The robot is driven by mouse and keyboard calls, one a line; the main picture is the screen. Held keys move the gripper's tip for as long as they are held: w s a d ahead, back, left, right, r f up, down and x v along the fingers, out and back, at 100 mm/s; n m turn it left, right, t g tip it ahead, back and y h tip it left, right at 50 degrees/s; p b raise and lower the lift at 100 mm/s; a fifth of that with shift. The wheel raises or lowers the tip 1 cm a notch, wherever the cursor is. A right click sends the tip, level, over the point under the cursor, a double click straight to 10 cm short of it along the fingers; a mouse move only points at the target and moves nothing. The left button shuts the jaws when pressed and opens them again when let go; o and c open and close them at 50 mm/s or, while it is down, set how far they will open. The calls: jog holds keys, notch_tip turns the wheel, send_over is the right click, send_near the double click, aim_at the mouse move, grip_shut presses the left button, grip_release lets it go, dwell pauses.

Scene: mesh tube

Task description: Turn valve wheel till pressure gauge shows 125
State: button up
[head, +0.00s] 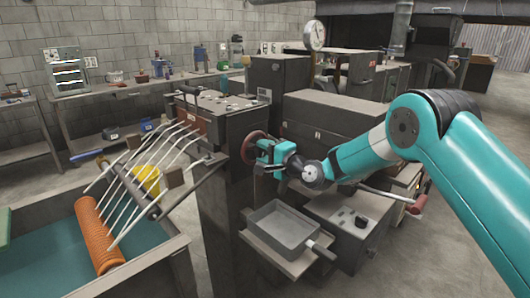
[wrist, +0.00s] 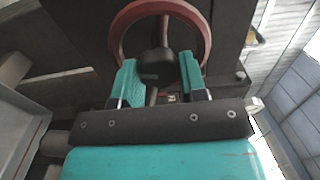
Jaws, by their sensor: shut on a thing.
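The red valve wheel (head: 253,147) is mounted on the side of the dark machine cabinet. In the wrist view its red rim (wrist: 119,33) arches around my gripper's fingers. My teal gripper (head: 268,153) is at the wheel, and the wrist view shows its two fingers (wrist: 162,72) on either side of the wheel's dark hub (wrist: 158,62), shut on the wheel. The fingers hide the lower part of the rim. The pressure gauge (head: 315,35) is a round white dial on a post at the back. Its needle and numbers are too small to read.
A grey pan (head: 283,230) on a shelf sits below my gripper. A red-ended lever (head: 416,204) sticks out at the right. A workbench (head: 135,88) lines the back wall.

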jog(key=shift+m, duration=0.4)
jog(key=o, duration=0.9)
jog(key=shift+o, duration=0.2)
jog(key=shift+s+d, duration=0.1)
jog(key=b+v, duration=0.6)
jog(key=v, duration=1.1)
jog(key=shift+d+r, duration=0.1)
